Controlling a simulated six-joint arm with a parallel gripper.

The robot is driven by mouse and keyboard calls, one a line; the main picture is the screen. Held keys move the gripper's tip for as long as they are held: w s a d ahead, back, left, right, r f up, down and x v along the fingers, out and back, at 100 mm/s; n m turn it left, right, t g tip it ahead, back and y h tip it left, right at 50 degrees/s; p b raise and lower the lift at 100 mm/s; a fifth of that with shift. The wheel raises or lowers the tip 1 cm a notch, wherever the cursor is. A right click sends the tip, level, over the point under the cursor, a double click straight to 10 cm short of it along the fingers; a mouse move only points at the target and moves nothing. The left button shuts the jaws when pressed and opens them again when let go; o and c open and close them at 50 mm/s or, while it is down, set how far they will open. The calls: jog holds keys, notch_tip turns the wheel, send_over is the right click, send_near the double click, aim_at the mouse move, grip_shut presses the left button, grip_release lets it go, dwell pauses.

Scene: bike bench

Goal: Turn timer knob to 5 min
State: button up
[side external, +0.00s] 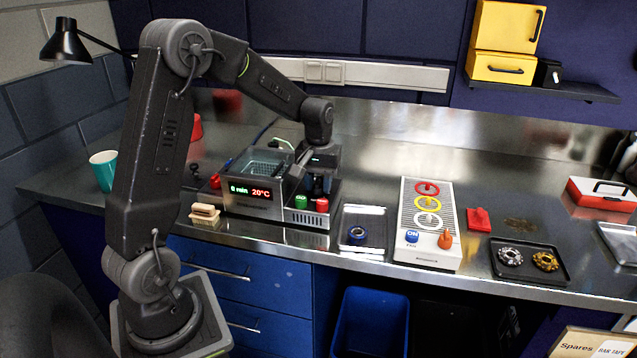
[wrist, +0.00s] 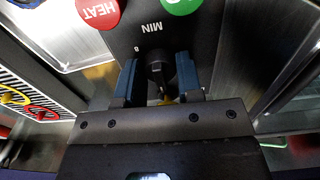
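The timer knob (wrist: 158,70) is black and sits on a dark panel beside the label MIN in the wrist view. My gripper (wrist: 158,76) is open, with one blue-grey finger on each side of the knob and a visible gap to it on both sides. In the side external view my gripper (side external: 316,172) reaches down over the right part of the metal bath unit (side external: 262,212), and the knob cannot be made out there. The unit's display (side external: 250,191) appears to read 0 min in green and 20°C in red.
A green button (wrist: 183,4) and a red HEAT button (wrist: 98,10) lie close to the knob. A brush (side external: 205,213) lies in front left.

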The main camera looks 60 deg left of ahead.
jog(key=c, duration=0.4)
jog(key=shift+o, duration=0.2)
jog(key=shift+m, duration=0.4)
jog(key=m, duration=0.2)
jog(key=shift+m, duration=0.4)
jog(key=m, duration=0.3)
jog(key=shift+m, duration=0.4)
jog(key=m, duration=0.4)
jog(key=shift+m, duration=2.8)
